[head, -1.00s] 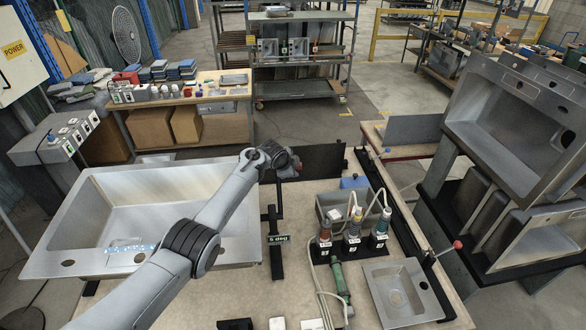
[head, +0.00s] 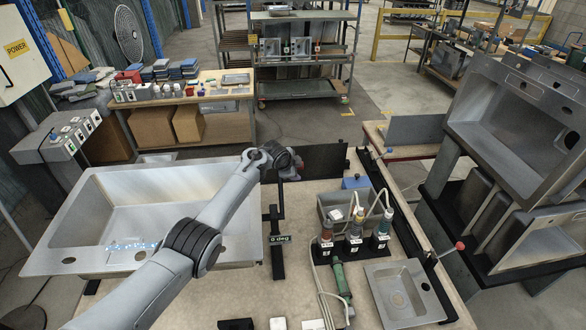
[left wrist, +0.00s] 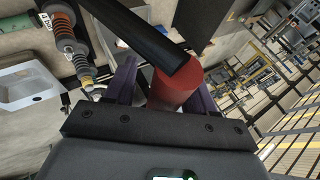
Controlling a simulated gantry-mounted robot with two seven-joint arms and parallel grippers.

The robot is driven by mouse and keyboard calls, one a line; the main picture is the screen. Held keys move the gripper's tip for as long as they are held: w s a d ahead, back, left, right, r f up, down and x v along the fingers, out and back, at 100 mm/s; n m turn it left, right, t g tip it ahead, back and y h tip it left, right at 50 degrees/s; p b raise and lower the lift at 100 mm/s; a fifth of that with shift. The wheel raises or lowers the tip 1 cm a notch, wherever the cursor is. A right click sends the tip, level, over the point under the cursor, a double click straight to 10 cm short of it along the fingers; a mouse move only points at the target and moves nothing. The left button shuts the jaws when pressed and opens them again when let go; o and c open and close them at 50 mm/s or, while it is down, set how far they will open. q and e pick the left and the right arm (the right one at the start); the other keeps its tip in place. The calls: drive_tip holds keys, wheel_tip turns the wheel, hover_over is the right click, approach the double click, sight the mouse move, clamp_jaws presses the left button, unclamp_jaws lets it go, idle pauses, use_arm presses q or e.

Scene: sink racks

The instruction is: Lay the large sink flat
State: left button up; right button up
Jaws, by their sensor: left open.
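The large steel sink (head: 200,255) lies at the left of the workbench in the head view, basin up, and looks about level. A black stand beside its right edge carries a label (head: 279,239) reading "0 deg". My left gripper (head: 285,168) is beyond the sink's far right corner, mostly hidden by its own wrist. In the left wrist view its purple fingers (left wrist: 160,92) are open on either side of a red cylindrical grip (left wrist: 173,90) on a black bar (left wrist: 140,35). I cannot tell if they touch it. My right gripper is not in view.
A small sink (head: 400,292) lies at the bench's front right. Corded tools in a holder (head: 353,245) stand mid-bench, with cables trailing forward. A rack with tilted sinks (head: 520,120) stands at the right. Bare bench (head: 240,300) lies in front of the stand.

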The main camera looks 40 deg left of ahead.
use_arm(q)
drive_tip(key=shift+p+v, duration=0.35)
drive_tip(key=shift+v, duration=0.6)
drive_tip(key=v, duration=0.8)
drive_tip(key=shift+s+r, duration=0.25)
drive_tip(key=shift+s, duration=0.05)
drive_tip(key=shift+d, duration=0.1)
